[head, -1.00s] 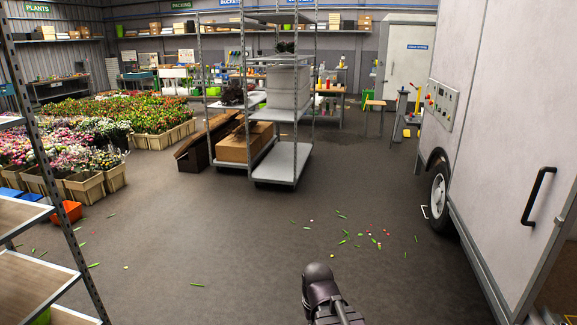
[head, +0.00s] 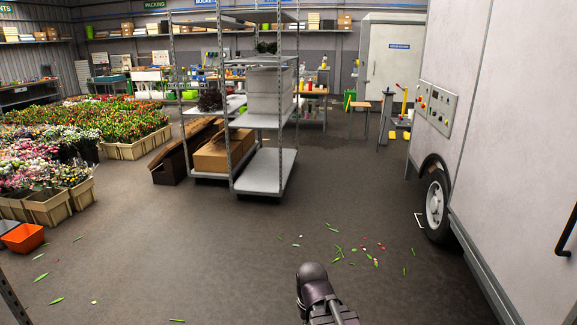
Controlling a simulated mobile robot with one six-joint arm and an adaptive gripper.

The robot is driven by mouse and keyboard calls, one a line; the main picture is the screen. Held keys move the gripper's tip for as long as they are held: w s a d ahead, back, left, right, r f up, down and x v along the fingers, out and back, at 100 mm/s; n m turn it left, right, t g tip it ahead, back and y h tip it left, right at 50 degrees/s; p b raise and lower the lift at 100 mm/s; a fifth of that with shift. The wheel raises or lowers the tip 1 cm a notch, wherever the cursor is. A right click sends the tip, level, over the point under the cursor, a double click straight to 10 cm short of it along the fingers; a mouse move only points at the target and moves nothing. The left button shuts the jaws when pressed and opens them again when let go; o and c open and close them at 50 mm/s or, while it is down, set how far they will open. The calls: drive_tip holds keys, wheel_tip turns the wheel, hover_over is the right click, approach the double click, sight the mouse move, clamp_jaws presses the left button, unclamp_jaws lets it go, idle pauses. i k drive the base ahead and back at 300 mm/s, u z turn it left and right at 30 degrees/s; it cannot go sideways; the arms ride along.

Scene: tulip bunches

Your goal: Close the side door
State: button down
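A white vehicle or trailer body (head: 490,130) fills the right side of the head view. A black door handle (head: 566,232) is on its side, cut by the right picture edge. The panel with this handle runs out of view, so I cannot tell how far the side door stands open. Part of my own dark arm (head: 318,292) shows at the bottom centre, well left of the handle. My gripper's fingers are not visible.
A control panel (head: 436,108) and a wheel (head: 436,206) are on the vehicle's side. A metal shelf cart (head: 266,172) stands ahead. Flower crates (head: 48,208) and an orange bin (head: 23,237) are at left. The middle floor is clear except for scattered leaves (head: 338,250).

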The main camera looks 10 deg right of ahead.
sight(513, 194)
drive_tip(key=z, duration=0.3)
drive_tip(key=i, duration=0.8)
drive_tip(key=z, duration=0.5)
drive_tip(key=i, duration=0.75)
drive_tip(key=z, duration=0.35)
drive_tip(key=i, duration=2.05)
drive_tip(key=z, duration=0.15)
